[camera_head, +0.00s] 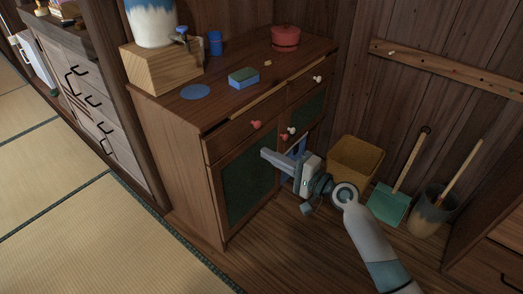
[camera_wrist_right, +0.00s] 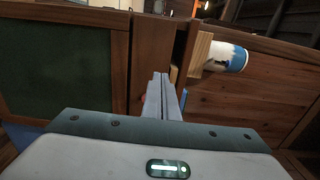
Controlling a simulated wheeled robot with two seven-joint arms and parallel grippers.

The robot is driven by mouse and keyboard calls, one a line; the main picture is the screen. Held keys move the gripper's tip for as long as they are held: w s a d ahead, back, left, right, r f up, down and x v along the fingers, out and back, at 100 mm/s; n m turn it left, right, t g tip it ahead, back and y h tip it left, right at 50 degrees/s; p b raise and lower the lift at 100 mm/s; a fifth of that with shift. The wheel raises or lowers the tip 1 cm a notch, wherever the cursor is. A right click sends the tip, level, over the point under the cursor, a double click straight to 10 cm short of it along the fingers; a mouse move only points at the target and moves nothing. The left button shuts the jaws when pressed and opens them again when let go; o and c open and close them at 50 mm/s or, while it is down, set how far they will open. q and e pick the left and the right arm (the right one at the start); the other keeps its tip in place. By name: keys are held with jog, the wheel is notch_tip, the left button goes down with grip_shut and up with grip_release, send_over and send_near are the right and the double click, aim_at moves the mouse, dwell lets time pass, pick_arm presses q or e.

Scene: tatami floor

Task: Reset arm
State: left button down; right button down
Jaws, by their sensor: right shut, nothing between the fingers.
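My right gripper (camera_head: 264,155) is in front of the lower doors of a brown wooden cabinet (camera_head: 190,165). Its two fingers are together with nothing between them; they also show closed in the right wrist view (camera_wrist_right: 161,80). The fingers point left, toward a green-panelled door (camera_head: 248,187); I cannot tell whether they touch it. The arm and gripper hide part of the cabinet's right lower side. In the right wrist view, a green panel (camera_wrist_right: 62,70) shows at the left. My left gripper is not in view.
The cabinet top holds a red pot (camera_head: 285,38), a sponge (camera_head: 243,77), a blue disc (camera_head: 195,91) and a wooden block (camera_head: 160,71) under a white-and-blue jar (camera_head: 152,22). A yellow bin (camera_head: 355,160), a green dustpan (camera_head: 388,205) and a bucket (camera_head: 430,213) stand right. Tatami (camera_head: 90,240) is clear.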

jog(key=shift+s+d, duration=0.2)
jog(key=shift+d, duration=0.1)
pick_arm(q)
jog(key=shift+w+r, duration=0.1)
